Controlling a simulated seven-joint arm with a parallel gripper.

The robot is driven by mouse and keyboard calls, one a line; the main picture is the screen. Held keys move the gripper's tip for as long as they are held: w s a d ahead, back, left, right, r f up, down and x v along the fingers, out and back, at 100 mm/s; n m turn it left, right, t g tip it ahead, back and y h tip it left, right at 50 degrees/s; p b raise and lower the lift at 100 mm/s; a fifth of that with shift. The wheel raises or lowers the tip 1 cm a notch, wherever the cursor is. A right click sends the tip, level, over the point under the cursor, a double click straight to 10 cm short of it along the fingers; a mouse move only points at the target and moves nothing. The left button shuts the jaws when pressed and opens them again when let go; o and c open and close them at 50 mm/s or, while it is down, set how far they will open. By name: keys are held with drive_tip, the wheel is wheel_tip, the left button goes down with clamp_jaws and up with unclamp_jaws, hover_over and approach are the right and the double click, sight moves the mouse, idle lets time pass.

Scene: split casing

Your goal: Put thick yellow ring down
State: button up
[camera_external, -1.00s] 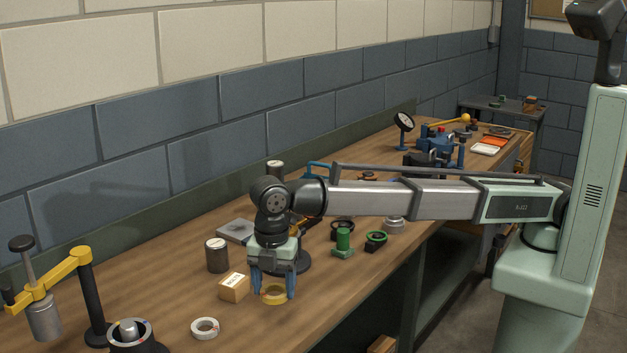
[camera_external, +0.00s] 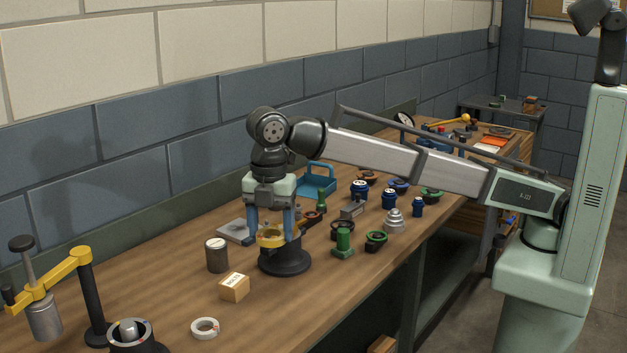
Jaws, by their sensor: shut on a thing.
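The thick yellow ring (camera_external: 270,238) is held between the two blue fingers of my gripper (camera_external: 271,236). The gripper points straight down and is shut on the ring. The ring is above a round black base (camera_external: 285,261) standing on the wooden bench (camera_external: 170,290). From this angle I cannot tell how far the ring is above the base, or whether they touch.
A cardboard box (camera_external: 234,287) and a dark cylinder (camera_external: 217,255) stand to the left. A white ring (camera_external: 205,328) lies near the front. Green parts (camera_external: 343,243) and several blue parts crowd the right. A yellow-armed press (camera_external: 60,280) stands far left.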

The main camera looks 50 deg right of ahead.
drive_tip(key=w+d+m, duration=0.4)
drive_tip(key=w+d, duration=1.2)
drive_tip(key=d, duration=0.4)
drive_tip(key=w+d+m, duration=0.4)
drive_tip(key=w+d, duration=1.2)
drive_tip(key=d, duration=0.4)
drive_tip(key=m, duration=0.6)
hover_over(339, 177)
drive_tip(key=shift+d+f, duration=0.1)
drive_tip(key=shift+f, duration=10.6)
drive_tip(key=shift+f, duration=0.2)
drive_tip(key=o, duration=1)
drive_tip(key=shift+o, duration=0.2)
